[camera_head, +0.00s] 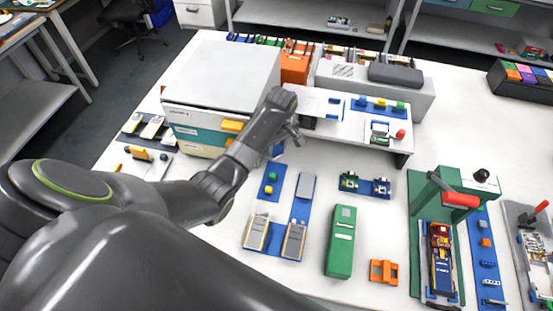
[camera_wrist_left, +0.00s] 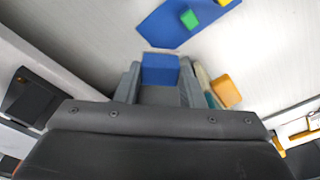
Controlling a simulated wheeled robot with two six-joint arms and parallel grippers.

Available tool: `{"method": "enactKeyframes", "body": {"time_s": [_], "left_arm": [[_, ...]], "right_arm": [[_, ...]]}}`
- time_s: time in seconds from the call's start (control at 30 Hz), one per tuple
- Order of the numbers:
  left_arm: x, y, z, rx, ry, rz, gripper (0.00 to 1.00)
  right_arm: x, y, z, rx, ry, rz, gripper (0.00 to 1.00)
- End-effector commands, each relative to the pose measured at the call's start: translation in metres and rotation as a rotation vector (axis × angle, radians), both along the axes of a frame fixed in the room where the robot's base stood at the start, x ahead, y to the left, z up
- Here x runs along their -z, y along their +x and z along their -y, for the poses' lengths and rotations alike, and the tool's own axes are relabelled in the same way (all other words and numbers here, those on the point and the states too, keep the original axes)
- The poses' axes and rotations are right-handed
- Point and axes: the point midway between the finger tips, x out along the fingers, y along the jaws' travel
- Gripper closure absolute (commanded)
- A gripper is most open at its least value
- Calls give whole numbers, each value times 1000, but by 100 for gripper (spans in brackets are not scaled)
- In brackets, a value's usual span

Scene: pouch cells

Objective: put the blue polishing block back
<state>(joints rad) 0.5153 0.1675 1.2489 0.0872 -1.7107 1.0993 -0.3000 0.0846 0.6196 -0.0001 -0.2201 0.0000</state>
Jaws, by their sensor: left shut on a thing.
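The blue polishing block (camera_wrist_left: 160,68) is between the two fingers of my left gripper (camera_wrist_left: 158,85) in the left wrist view. In the head view my left gripper (camera_head: 284,141) is above the white table, just right of the white and teal cabinet, and a bit of the blue block (camera_head: 278,149) shows below it. The arm hides part of the gripper. A blue mat (camera_head: 263,193) with a small green block and a yellow block lies nearer on the table; it also shows in the left wrist view (camera_wrist_left: 160,30). My right gripper is not in view.
The white and teal cabinet (camera_head: 217,72) stands left of the gripper. A raised white shelf (camera_head: 338,126) with small parts is on the right. Blue trays with grey pouch cells, a green case (camera_head: 341,240) and a green press (camera_head: 418,190) stand nearer.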

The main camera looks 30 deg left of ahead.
Motion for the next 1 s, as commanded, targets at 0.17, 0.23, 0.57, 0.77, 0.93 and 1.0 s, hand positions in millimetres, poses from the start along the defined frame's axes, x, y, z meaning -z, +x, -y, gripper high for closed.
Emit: {"method": "enactKeyframes", "body": {"time_s": [0.17, 0.23, 0.57, 0.77, 0.93, 1.0], "left_arm": [[28, 0, 0, 1, 1, 0, 89], [33, 0, 0, 1, 1, 0, 89], [68, 0, 0, 1, 0, 0, 89], [75, 0, 0, 2, 1, 2, 89], [75, 0, 0, 1, 1, 3, 89], [77, 0, 0, 1, 0, 1, 89]], "right_arm": [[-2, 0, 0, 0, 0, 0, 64], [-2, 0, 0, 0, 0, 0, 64], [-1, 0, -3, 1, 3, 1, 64], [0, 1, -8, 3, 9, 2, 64], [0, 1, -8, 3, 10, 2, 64], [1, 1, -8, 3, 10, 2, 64]]}}
